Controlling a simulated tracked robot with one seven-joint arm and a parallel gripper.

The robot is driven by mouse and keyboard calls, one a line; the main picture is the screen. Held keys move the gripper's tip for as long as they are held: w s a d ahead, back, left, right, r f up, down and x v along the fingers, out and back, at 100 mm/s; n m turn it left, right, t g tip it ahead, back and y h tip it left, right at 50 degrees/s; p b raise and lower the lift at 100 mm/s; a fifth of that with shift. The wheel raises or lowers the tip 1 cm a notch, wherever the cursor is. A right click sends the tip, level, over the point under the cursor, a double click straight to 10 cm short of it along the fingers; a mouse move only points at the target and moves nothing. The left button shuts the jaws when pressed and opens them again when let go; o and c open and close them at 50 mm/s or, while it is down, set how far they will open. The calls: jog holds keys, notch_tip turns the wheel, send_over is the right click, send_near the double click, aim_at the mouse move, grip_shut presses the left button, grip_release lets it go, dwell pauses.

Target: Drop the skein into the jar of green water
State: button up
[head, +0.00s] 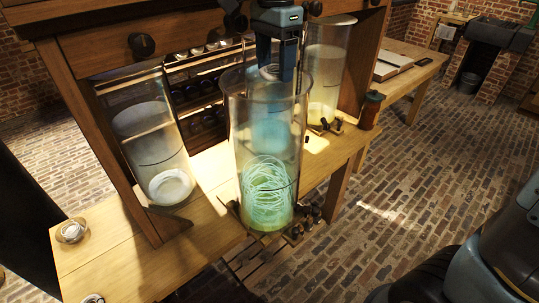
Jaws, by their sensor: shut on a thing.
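The tall glass jar of green water (238,130) stands upright at the front edge of the wooden bench, with the green liquid in its lower part. A skein of pale, tangled loops (268,190) shows through the glass, low in this jar. My gripper (275,74) points down at the jar's mouth, its fingers seen against the rim. It is shut, with a small pale bit between the fingers, seemingly part of the skein. I cannot see a strand joining it to the loops below. The gripper's exact depth relative to the rim is unclear.
A glass jar with pale contents (150,135) stands at left and another (325,70) at back right. Bluish liquid shows through the front jar. A rack of small bottles (205,95) is behind. A small dish (72,230) sits at lower left. A reddish-brown bottle (370,110) stands at right.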

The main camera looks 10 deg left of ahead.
jog(key=o, duration=1.1)
jog(key=shift+r, duration=0.1)
notch_tip(320, 180, up, 14)
jog(key=shift+f, duration=0.2)
jog(key=shift+d, duration=0.1)
jog(key=s+d+f+n+t, duration=0.1)
jog(key=d+f+n, duration=0.15)
jog(key=d, duration=0.65)
jog(key=s+d+f+n+t, duration=0.2)
jog(key=d+f, duration=0.1)
jog(key=d, duration=0.6)
jog(key=s+d+f+n+t, duration=0.2)
jog(key=s+d+f+n, duration=0.2)
jog(key=s+d+f, duration=0.3)
jog(key=d+f, duration=0.3)
jog(key=d, duration=0.2)
jog(key=shift+s+d+f+t, duration=0.15)
jog(key=shift+s+f+t, duration=0.15)
jog(key=shift+s, duration=0.1)
